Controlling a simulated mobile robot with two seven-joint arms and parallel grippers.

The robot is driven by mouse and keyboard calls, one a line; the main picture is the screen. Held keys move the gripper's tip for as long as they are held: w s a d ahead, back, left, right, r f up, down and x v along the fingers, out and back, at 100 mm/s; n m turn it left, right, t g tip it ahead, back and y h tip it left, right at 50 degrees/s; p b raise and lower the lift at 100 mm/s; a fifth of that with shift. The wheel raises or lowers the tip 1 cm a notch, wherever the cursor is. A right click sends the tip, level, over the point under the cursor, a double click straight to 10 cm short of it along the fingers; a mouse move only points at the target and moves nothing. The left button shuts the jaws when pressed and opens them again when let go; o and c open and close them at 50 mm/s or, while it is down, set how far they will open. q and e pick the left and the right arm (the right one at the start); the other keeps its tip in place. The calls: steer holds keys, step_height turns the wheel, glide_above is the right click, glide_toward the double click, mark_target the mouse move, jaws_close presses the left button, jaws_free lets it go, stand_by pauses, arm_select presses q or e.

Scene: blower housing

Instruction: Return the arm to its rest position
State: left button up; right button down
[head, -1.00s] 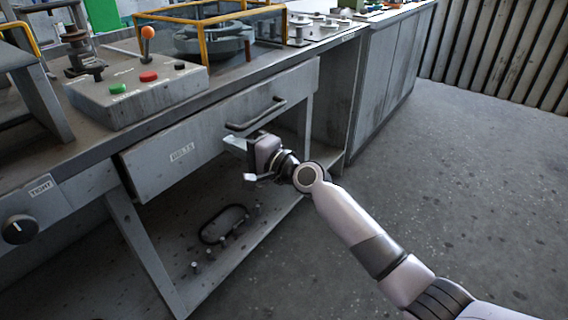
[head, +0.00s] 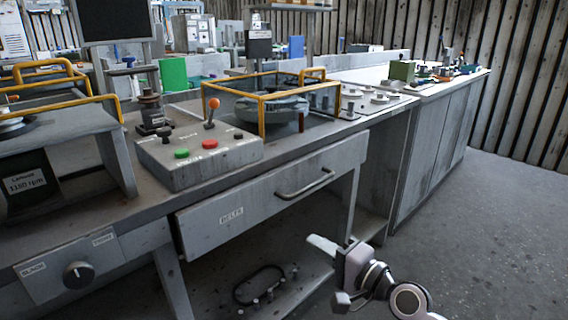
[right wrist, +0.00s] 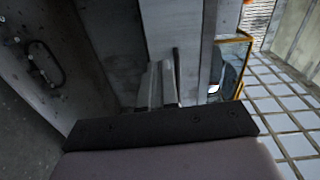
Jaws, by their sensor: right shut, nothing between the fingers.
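My right gripper (head: 322,245) is in the lower right of the head view, in front of the bench. It is shut and empty. It is below and to the right of the drawer handle (head: 306,186), apart from it. The grey drawer (head: 232,216), labelled BELTS, is under the bench top; I cannot tell if it is fully closed. In the right wrist view the fingers (right wrist: 158,84) show together beyond the dark gripper body, with nothing held. My left gripper is not in view.
A control box (head: 200,160) with coloured buttons and an orange-tipped lever stands on the bench. A yellow-railed guard (head: 262,112) surrounds a round part. A black belt (head: 258,284) lies on the lower shelf. The floor (head: 480,230) at right is clear.

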steer(key=s+d+f+n+g+h, duration=0.1)
steer(key=s+d+f+n+h, duration=0.25)
steer(key=s+f, duration=0.4)
steer(key=s+d+f+n+g+h, duration=0.1)
steer(key=s+d+f+n+h, duration=0.1)
steer(key=s+f+n, duration=0.5)
steer(key=s+d+f+n+g+h, duration=0.1)
steer(key=s+d+f+h, duration=0.2)
steer(key=s+f, duration=0.5)
steer(key=s+r+p, duration=0.1)
steer(key=r+p, duration=0.7)
steer(key=p, duration=0.1)
steer(key=s+d+r+p, duration=0.1)
steer(key=s+r+p, duration=0.1)
steer(key=r+p, duration=0.7)
steer(key=shift+s+d+r+h+p, duration=0.15)
steer(key=shift+s+d+h+p, duration=0.15)
steer(key=shift+p, duration=0.25)
